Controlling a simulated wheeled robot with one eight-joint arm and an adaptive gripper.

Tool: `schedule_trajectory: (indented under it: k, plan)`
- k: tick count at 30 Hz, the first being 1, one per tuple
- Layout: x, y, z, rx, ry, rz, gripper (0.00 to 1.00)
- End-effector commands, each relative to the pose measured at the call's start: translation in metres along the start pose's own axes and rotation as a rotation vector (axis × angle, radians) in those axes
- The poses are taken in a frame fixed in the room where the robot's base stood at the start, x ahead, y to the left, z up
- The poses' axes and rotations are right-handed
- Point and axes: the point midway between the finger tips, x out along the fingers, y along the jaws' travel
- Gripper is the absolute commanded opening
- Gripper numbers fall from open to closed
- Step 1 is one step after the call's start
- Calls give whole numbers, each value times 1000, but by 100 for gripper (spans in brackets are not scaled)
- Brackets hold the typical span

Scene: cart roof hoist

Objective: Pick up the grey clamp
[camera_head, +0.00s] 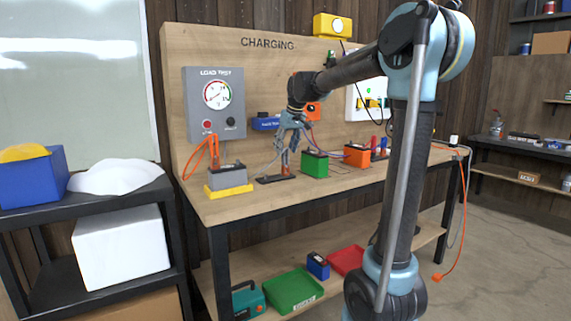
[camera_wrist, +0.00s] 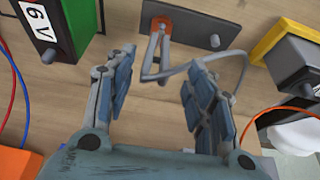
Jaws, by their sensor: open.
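The grey clamp (camera_wrist: 155,48) stands by an orange piece (camera_wrist: 160,22) on a small dark plate (camera_wrist: 205,28) on the wooden bench, with a grey cable (camera_wrist: 238,72) trailing from it. In the head view the clamp (camera_head: 285,158) is upright on its plate (camera_head: 275,179), between the grey and green batteries. My gripper (camera_head: 292,124) points down just above it. In the wrist view my gripper (camera_wrist: 158,68) is open, its two fingers apart, with the clamp between and beyond the fingertips. Whether a finger touches it cannot be told.
A grey battery (camera_head: 227,178) on a yellow tray (camera_head: 229,192) is to the left; a green 6V battery (camera_head: 314,166) and an orange battery (camera_head: 357,156) are to the right. Orange leads (camera_head: 204,155) hang below the load test meter (camera_head: 213,105). The bench's front edge is mostly clear.

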Motion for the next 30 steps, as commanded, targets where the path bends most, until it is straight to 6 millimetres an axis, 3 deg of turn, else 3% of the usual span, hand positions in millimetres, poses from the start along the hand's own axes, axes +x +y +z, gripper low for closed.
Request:
schedule_trajectory:
  k: [10,20,26,27,30]
  plan:
    - [42,6,2,-1,0,0,49]
    - [48,6,2,0,0,0,49]
    - [48,6,2,0,0,0,4]
    - [48,6,2,0,0,0,0]
    - [48,6,2,0,0,0,0]
